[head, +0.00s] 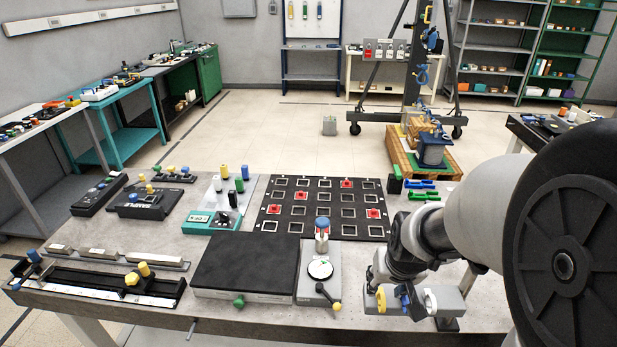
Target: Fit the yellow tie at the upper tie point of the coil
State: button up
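My arm comes in from the right, and my gripper (382,285) is low over the front right of the bench. Its fingers are small and dark, and I cannot tell whether they are open or shut. Right by it is a yellow ring-shaped piece (381,299), which may be the yellow tie; I cannot tell whether it is held. A blue piece (404,298) and a pale ring sit beside it, in front of a grey block (450,300).
A black pad (245,264) lies left of the fixture. Behind it is a black board with square outlines and red pieces (276,226). Green and blue pieces (424,196) lie at the back right.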

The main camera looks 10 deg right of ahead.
aim_at(380, 288)
jog(key=b+x, duration=0.1)
jog(key=x, duration=0.4)
jog(key=shift+w+f, duration=0.1)
jog(key=shift+c, duration=0.3)
grip_shut()
jog(key=c, duration=0.7)
grip_release()
grip_shut()
jog(key=shift+r, duration=0.35)
jog(key=shift+r+p, duration=0.3)
